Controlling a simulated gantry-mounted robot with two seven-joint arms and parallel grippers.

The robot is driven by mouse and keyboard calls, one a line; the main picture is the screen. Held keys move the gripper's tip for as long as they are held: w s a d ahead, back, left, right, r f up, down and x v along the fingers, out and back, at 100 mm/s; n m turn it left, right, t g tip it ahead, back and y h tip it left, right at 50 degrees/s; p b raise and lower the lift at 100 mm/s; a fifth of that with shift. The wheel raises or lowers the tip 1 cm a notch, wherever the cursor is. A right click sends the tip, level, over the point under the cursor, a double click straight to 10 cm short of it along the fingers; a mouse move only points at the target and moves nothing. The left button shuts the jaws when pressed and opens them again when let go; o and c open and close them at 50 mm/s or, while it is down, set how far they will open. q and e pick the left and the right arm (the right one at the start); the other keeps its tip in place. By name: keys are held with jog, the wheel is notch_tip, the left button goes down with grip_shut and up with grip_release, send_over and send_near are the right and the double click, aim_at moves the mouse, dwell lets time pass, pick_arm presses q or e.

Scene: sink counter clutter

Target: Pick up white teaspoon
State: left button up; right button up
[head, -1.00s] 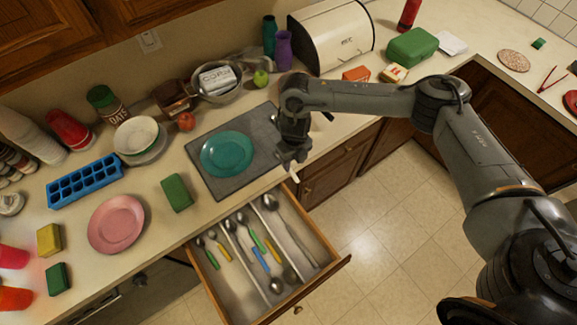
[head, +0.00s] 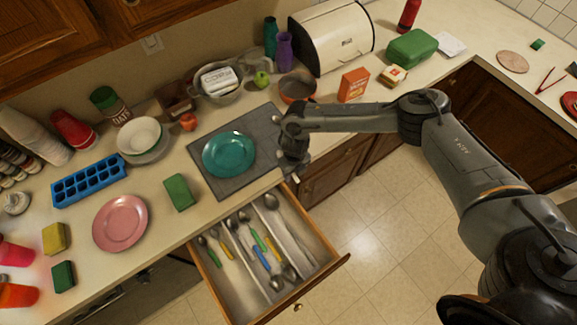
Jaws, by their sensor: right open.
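The open drawer (head: 213,288) holds several spoons in its divided tray. Some have green, yellow or blue handles, and a large metal spoon (head: 270,202) lies in the right compartment. I cannot make out which, if any, is the white teaspoon. A small pale spot shows at the far rim of the teal plate (head: 229,153), too small to identify. My left gripper is not in view.
A green sponge (head: 179,192) and a pink plate (head: 120,222) lie left of the mat (head: 212,188). A brown pan (head: 297,86), an orange box (head: 353,85) and a bread box (head: 333,38) stand behind my right arm. The floor right of the drawer is clear.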

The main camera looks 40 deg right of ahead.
jog(key=shift+f, duration=0.25)
dwell(0.5)
grip_shut()
